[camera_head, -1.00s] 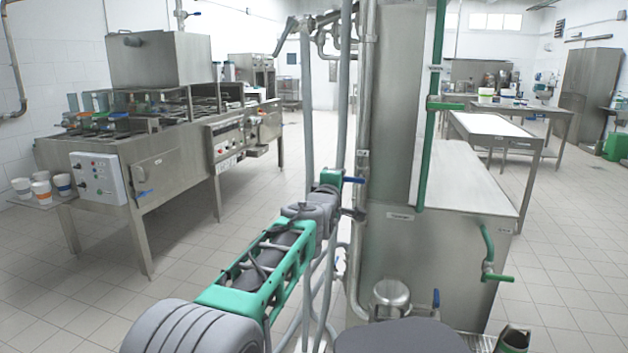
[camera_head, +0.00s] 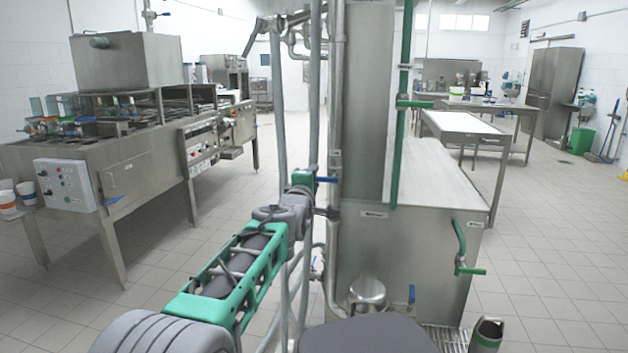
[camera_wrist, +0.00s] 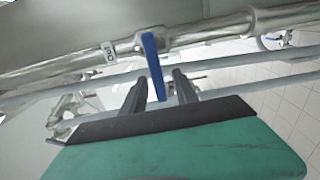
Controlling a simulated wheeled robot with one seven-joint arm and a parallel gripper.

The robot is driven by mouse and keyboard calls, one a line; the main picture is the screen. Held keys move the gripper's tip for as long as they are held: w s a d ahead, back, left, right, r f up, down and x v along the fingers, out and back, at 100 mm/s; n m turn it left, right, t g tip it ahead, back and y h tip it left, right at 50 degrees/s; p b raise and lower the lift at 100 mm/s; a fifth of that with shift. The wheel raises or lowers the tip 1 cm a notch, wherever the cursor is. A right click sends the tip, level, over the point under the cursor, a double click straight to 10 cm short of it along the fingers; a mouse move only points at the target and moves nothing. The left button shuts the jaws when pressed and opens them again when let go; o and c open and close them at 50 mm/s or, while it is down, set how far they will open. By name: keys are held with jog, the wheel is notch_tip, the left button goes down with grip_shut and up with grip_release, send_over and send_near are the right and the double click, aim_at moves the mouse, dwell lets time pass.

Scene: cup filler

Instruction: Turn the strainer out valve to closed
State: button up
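A blue lever handle (camera_wrist: 152,66) sits on a silver pipe (camera_wrist: 208,32) in the wrist view. A small tag (camera_wrist: 109,50) hangs beside it on the pipe; its writing is too small to read. My gripper (camera_wrist: 160,80) is open, its two dark fingers apart. The lower part of the lever hangs in the gap between them, with space visible on both sides. In the head view, a blue handle (camera_head: 327,179) shows at the end of my arm, by the vertical pipes. My fingers are mostly hidden there.
A steel tank (camera_head: 415,250) stands right of the pipes. Green-handled valves (camera_head: 470,270) and another blue handle (camera_head: 412,293) are near it. Vertical pipes (camera_head: 282,110) rise close to my arm. A filling machine (camera_head: 85,165) stands at left. The tiled floor is open at right.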

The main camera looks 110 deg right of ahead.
jog(key=v, duration=0.7)
jog(key=shift+w+a+b, duration=0.2)
jog(key=shift+a+b, duration=0.1)
jog(key=shift+a, duration=0.05)
